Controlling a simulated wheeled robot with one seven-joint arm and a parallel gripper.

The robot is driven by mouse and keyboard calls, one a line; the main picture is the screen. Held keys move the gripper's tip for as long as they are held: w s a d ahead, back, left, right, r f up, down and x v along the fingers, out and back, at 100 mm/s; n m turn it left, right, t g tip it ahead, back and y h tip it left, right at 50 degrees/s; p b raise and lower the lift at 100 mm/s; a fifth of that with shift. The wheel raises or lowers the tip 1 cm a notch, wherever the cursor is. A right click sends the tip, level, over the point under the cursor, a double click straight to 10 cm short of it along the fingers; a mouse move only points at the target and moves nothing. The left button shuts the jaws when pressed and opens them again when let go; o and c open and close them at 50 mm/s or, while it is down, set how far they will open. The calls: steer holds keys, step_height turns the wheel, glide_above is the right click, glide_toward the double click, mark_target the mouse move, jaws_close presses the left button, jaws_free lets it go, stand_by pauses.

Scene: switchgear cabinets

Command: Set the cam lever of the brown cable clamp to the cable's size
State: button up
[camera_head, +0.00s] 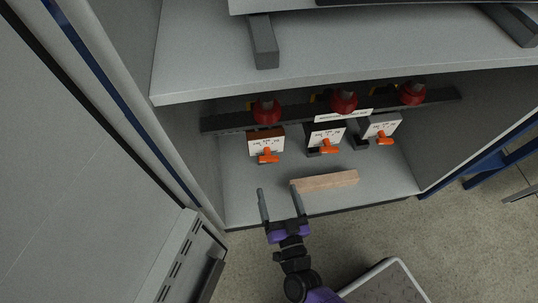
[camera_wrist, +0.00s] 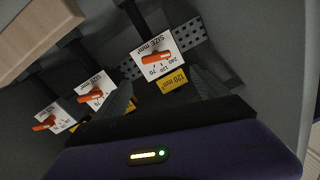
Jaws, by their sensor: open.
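The brown cable clamp (camera_head: 266,135) is the leftmost of three on the rail in the head view, with a brown top edge and a white size plate. Its orange cam lever (camera_head: 268,156) sits at the plate's lower part. In the wrist view the nearest plate (camera_wrist: 172,44) carries an orange lever (camera_wrist: 155,57) and numbers 240, 120 and 70. A yellow tag (camera_wrist: 173,80) reading 120 mm² is beside it. The exact lever setting is hard to tell. My gripper (camera_head: 280,197) is open and empty, in front of and below this clamp, apart from the lever.
A black clamp (camera_head: 325,137) and a grey clamp (camera_head: 381,129) stand to the right, each with an orange lever. A wooden block (camera_head: 325,181) lies on the cabinet floor near my gripper. A shelf (camera_head: 340,75) overhangs the clamps. The cabinet door (camera_head: 90,170) stands at left.

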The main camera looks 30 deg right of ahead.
steer(key=h, duration=0.1)
glide_toward(270, 161)
steer(key=w, duration=0.3)
steer(key=shift+m, duration=0.3)
steer(key=x, duration=0.2)
steer(key=b+x, duration=0.1)
steer(key=x, duration=0.4)
steer(key=shift+w+d+r+b, duration=0.1)
steer(key=shift+d+r+b, duration=0.1)
steer(key=shift+d+b, duration=0.2)
steer(key=shift+c, duration=0.4)
steer(key=c, duration=1.3)
